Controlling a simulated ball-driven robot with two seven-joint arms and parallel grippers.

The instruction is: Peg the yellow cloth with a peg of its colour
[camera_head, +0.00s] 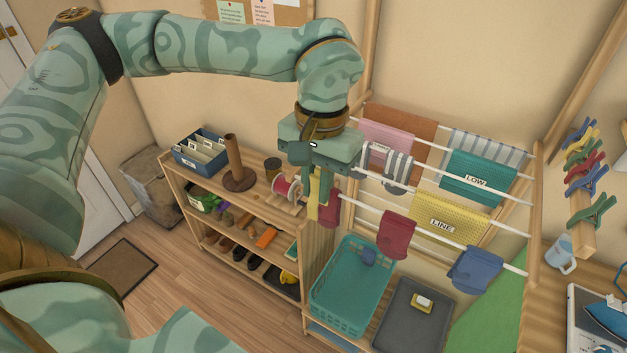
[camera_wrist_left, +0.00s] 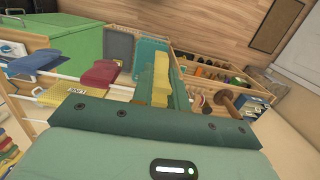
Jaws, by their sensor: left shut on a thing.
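The yellow cloth (camera_head: 450,217), with a label reading LINE, hangs over a white rail of the drying rack. It also shows in the left wrist view (camera_wrist_left: 62,96). My left gripper (camera_head: 320,208) points down to the left of the cloth, apart from it, beside the rack's left end. It is shut on a yellow peg (camera_head: 313,197), which shows between the fingers in the left wrist view (camera_wrist_left: 160,80). Other pegs sit on a wooden post at the right, among them a yellow peg (camera_head: 581,141). My right gripper is not in view.
Red (camera_head: 396,235), blue (camera_head: 475,268), green (camera_head: 478,176) and pink (camera_head: 385,138) cloths hang on neighbouring rails. A teal basket (camera_head: 328,318) and a grey tray (camera_head: 385,325) stand below. A wooden shelf (camera_head: 312,240) with a spool stands at the left.

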